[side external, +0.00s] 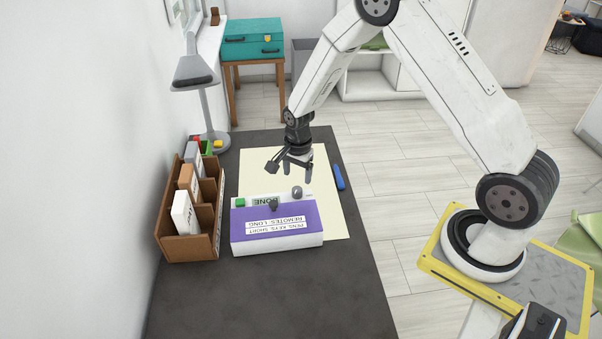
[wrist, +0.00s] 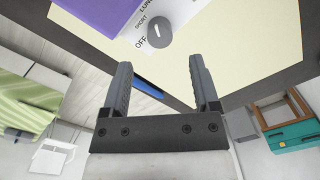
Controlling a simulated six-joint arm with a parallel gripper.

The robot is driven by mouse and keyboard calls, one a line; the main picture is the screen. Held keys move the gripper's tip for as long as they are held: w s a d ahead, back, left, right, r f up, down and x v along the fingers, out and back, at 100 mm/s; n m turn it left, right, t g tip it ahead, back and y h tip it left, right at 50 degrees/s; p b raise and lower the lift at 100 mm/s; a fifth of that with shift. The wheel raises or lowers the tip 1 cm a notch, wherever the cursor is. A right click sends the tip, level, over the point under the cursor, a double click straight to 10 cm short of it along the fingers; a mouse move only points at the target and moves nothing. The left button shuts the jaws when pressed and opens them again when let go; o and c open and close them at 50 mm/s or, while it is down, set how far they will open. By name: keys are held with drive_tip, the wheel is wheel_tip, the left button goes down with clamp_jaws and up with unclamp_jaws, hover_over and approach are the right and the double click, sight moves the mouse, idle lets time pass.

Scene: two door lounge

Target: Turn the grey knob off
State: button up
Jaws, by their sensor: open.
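A light mark on the knob's face points roughly up in that view. In the side view the small grey knob (side external: 297,192) is at the right end of a white and purple box (side external: 245,217). My gripper (side external: 297,178) is just above and behind the box, near the knob. In the wrist view my gripper (wrist: 158,75) has its two fingers apart with nothing between them. The knob lies beyond the fingertips, apart from them.
A brown organizer (side external: 190,245) with upright items stands at left, with a grey lamp (side external: 203,100) behind. The dark table's front (side external: 270,290) is clear.

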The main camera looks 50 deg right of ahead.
sight(297, 189)
drive_tip(key=shift+w+f, duration=0.1)
drive_tip(key=shift+f, duration=2.8)
clamp_jaws()
